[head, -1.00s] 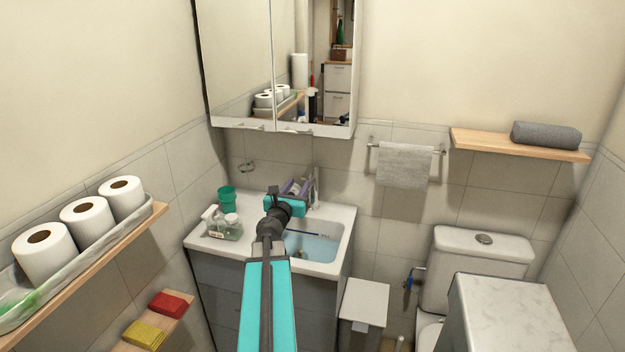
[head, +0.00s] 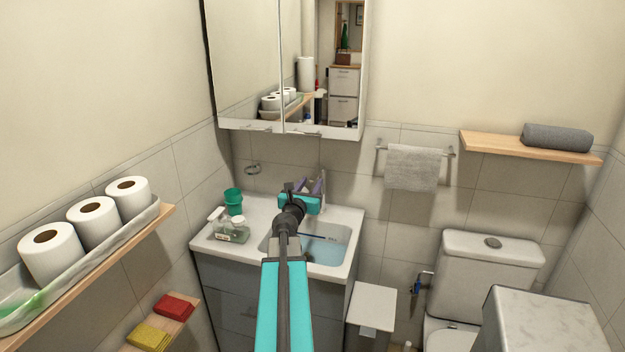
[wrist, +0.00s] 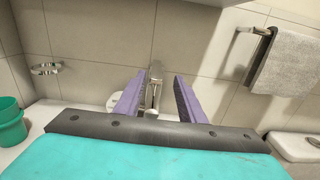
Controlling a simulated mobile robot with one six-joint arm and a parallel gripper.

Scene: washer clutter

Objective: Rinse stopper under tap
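My gripper (head: 309,186) is over the back of the washbasin (head: 352,232), in front of the tap (head: 322,184). Its two purple fingers are apart, with nothing held between them in the wrist view (wrist: 160,76). The tap also shows there (wrist: 155,88), beyond the fingers and between them in the picture. The basin holds bluish water, with a thin dark stick across its back part. A small dark spot at the bottom, partly beside my arm, is too small to tell as stopper or drain. I cannot make out the stopper for sure.
A teal cup (head: 233,203) and a soap bottle (head: 217,222) with clear containers stand on the counter's left. A mirror cabinet (head: 330,131) hangs above. A towel (head: 412,168) hangs on the right. Toilet rolls (head: 52,252) sit on the left shelf.

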